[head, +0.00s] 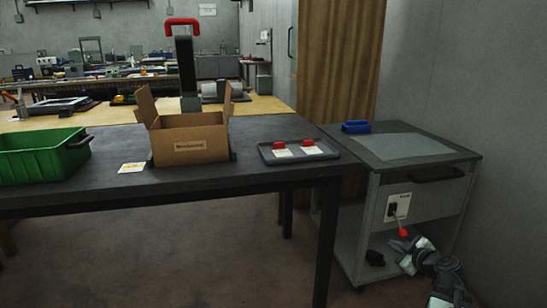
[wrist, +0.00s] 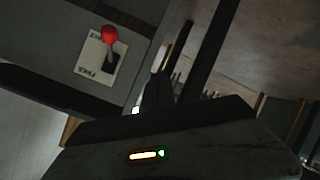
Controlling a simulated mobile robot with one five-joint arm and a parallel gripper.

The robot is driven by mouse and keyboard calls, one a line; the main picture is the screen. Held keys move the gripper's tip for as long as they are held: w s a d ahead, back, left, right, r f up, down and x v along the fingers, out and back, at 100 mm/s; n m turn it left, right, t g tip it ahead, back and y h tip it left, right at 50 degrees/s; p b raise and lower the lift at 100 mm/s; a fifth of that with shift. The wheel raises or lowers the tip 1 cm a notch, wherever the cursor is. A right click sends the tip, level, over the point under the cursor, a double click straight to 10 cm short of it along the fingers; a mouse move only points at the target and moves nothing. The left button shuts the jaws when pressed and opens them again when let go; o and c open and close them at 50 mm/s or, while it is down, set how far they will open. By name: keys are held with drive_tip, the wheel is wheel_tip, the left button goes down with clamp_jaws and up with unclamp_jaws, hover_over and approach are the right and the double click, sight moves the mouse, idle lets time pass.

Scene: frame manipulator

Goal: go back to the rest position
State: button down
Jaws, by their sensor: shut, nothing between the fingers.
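My gripper (head: 404,246) is low at the right of the head view, beside the front of the grey cart (head: 349,222). It is shut and empty. In the wrist view my gripper (wrist: 155,98) shows as a dark, narrow shape, its tips hard to make out. The lever points down in the head view. The knob also shows in the wrist view (wrist: 109,34), apart from my gripper.
A blue-handled item (head: 356,127) lies on the cart top. A small dark object (head: 375,258) is on its lower shelf. The dark table (head: 262,128) holds a green crate (head: 40,172), an open cardboard box (head: 190,148) and a grey tray (head: 330,153). The floor before the table is clear.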

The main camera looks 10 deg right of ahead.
drive_tip(key=w+a+r+n+g+y+p, duration=0.1)
drive_tip(key=w+a+n+g+y+p, duration=0.15)
drive_tip(key=a, duration=0.95)
drive_tip(key=w+a+n+g+y+p, duration=0.1)
drive_tip(key=w+a+n, duration=0.15)
drive_tip(key=a, duration=0.85)
drive_tip(key=s+a+f+m+g+p, duration=0.1)
drive_tip(key=s+a+f+g, duration=0.1)
drive_tip(key=a, duration=0.4)
drive_tip(key=s+a+f+g+p, duration=0.1)
drive_tip(key=s+a+g+p, duration=0.1)
drive_tip(key=a, duration=0.5)
drive_tip(key=s+a+f+m+g+h, duration=0.1)
drive_tip(key=s+f+m+g+h, duration=0.1)
drive_tip(key=s+f+m+g, duration=0.3)
drive_tip(key=s+d+m+h, duration=0.3)
drive_tip(key=s+d+m, duration=0.3)
drive_tip(key=s+m, duration=0.1)
wheel_tip(320, 180, up, 38)
drive_tip(key=p, duration=3.7)
drive_tip(key=shift+a+m+g+p, duration=0.3)
drive_tip(key=shift+a+g+p, duration=0.1)
drive_tip(key=shift+g, duration=0.05)
drive_tip(key=shift+w, duration=0.1)
